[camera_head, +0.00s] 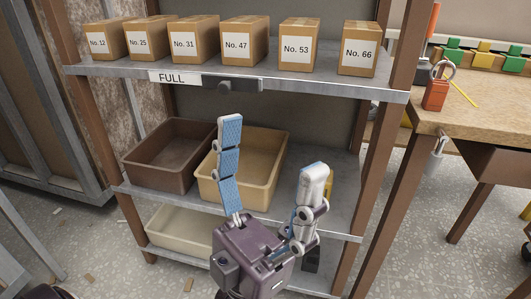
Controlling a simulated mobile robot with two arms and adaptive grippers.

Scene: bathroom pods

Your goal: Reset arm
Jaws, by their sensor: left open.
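My left gripper (272,145) is in the lower middle of the head view, in front of the shelf unit. Its fingers point up and are spread wide, with blue pads on the inner faces. I see nothing held between them. From this view the fingers overlap the tan bin and the middle shelf behind them. I cannot tell how far the gripper is from the shelf. My right gripper is not in view.
Several numbered cardboard boxes (245,42) line the top shelf (385,92), marked FULL. A brown bin (150,155) and a tan bin (262,150) stand below, with a cream bin (170,235) at the bottom. A workbench (480,115) holds a red padlock (435,95).

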